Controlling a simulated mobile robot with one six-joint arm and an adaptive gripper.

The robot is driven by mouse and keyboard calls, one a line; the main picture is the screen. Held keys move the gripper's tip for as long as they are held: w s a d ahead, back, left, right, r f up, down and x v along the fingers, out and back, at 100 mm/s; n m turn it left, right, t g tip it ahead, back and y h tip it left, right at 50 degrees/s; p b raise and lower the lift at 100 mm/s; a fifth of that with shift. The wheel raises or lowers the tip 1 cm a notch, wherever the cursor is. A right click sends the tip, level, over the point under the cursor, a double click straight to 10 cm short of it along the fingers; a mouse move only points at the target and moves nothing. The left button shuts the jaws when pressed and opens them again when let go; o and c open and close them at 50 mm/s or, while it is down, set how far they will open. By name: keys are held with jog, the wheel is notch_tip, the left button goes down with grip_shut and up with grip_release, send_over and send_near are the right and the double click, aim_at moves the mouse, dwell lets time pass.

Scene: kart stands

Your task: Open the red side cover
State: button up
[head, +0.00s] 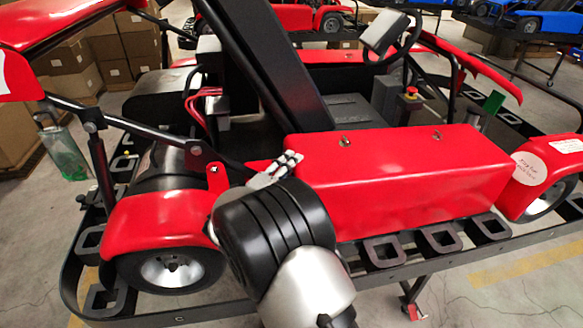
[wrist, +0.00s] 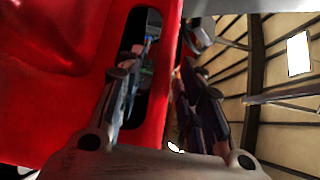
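The red side cover (head: 400,175) is a long box-shaped panel along the kart's near side, between the wheels, and looks closed. My gripper (head: 287,166) is at its left end in the head view, partly hidden behind my dark wrist. In the wrist view a red panel (wrist: 60,75) with a long dark slot fills the left side. The fingers of my gripper (wrist: 163,88) are apart. The left finger lies over or in the slot, and the right finger is past the panel's edge, with a red strip between them. I cannot tell whether they touch it.
A black stand rail (head: 440,265) with square brackets runs below the cover. The red front and rear fenders with wheels (head: 172,268) flank it. A black strut (head: 165,135) crosses on the left. Cardboard boxes (head: 75,75) stand at the back left. Floor is free at the lower right.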

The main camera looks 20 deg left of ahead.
jog(key=shift+w+d, duration=0.1)
jog(key=shift+w, duration=0.4)
jog(key=shift+f, duration=0.1)
grip_shut()
